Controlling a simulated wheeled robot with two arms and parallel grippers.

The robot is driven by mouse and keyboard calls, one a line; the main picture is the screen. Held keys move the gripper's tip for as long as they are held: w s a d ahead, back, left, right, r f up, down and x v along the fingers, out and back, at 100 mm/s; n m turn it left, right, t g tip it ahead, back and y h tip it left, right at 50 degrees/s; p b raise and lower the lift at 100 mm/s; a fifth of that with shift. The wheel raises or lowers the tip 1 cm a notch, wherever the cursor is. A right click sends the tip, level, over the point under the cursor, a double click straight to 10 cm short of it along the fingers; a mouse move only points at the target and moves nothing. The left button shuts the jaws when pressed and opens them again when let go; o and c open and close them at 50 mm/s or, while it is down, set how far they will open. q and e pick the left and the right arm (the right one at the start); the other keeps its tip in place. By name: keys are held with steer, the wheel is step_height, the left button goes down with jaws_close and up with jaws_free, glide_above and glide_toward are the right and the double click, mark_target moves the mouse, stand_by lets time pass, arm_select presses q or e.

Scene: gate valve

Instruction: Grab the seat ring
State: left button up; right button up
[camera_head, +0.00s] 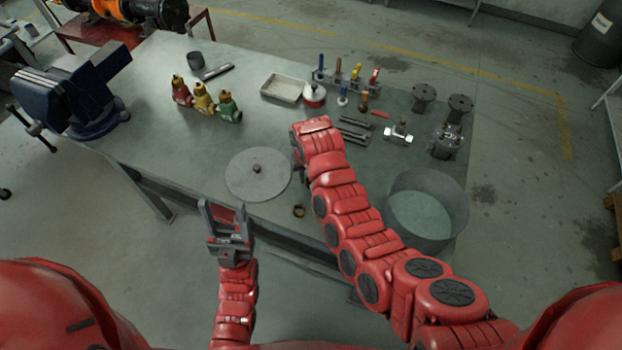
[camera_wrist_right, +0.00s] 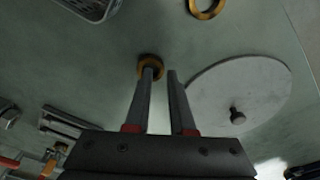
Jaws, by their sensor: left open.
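One brass ring (camera_wrist_right: 151,60) lies on the table below the right gripper's fingertips in the right wrist view. The left-hand finger overlaps its lower part; whether it touches cannot be told. A second brass ring (camera_head: 298,211) lies near the table's front edge and shows at the top of the wrist view (camera_wrist_right: 207,8). My right gripper (camera_wrist_right: 162,72) points down with its fingers apart and nothing visibly clamped; my arm mostly hides it in the head view. My left gripper (camera_head: 223,207) is open and empty, in front of the table's front edge.
A round grey disc with a knob (camera_head: 258,174) lies left of my right arm. A large round basin (camera_head: 428,210) stands right of it. A blue vise (camera_head: 75,95) is at the left.

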steer(key=shift+f, duration=0.9)
steer(key=shift+c, duration=0.4)
jaws_close()
steer(key=shift+w+r, duration=0.1)
